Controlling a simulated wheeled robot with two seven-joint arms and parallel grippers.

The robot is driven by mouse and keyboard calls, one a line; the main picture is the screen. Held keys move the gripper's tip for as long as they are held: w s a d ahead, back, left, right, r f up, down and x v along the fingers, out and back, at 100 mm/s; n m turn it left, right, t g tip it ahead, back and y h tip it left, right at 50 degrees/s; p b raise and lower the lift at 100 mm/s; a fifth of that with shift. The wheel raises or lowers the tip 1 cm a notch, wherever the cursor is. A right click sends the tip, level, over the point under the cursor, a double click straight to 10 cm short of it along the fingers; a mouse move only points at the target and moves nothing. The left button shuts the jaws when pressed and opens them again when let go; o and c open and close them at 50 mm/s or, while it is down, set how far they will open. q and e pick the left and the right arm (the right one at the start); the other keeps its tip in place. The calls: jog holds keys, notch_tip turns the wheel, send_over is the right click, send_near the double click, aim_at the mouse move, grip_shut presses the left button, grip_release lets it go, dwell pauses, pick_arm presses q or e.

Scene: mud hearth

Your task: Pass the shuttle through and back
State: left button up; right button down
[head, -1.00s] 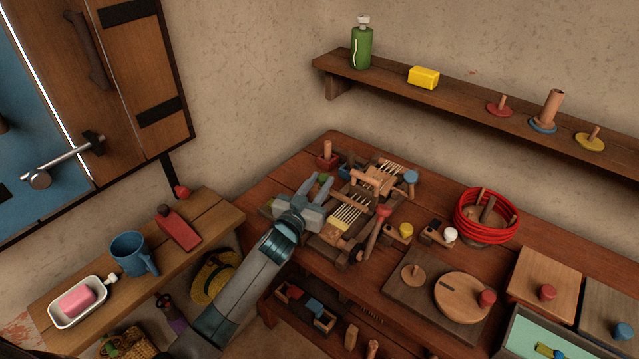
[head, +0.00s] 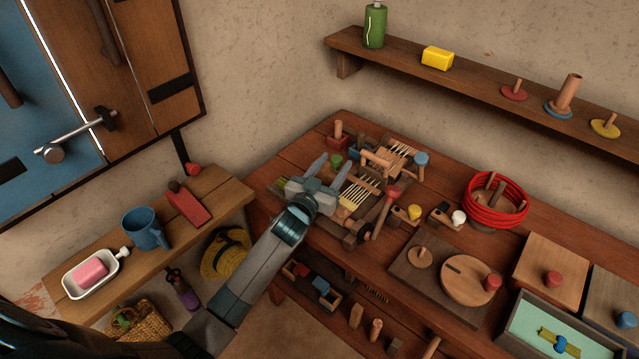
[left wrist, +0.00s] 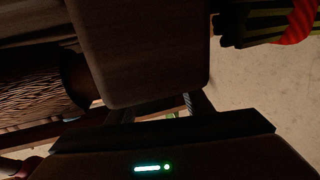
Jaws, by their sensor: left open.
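The small wooden loom (head: 352,226) stands on the brown table, with pale warp threads (head: 357,192) strung across it. My left gripper (head: 330,167) is at the loom's left side, its two fingers apart and pointing toward the back of the table. I see nothing held between them. I cannot make out the shuttle for certain among the loom's wooden parts. In the left wrist view, a dark brown wooden block (left wrist: 140,50) fills the middle, close to the camera. My right gripper is not in view.
A red-handled stick (head: 386,212) leans at the loom's front right. A red coil (head: 497,203) and a board with round discs (head: 466,280) lie further right. A wall shelf (head: 480,85) runs behind.

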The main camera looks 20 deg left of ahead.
pick_arm(q)
jog(key=shift+s+a, duration=0.1)
jog(key=shift+s, duration=0.55)
jog(key=s+a+b, duration=0.1)
jog(key=s+b, duration=0.2)
jog(key=s, duration=1.2)
jog(key=shift+s+a, duration=0.4)
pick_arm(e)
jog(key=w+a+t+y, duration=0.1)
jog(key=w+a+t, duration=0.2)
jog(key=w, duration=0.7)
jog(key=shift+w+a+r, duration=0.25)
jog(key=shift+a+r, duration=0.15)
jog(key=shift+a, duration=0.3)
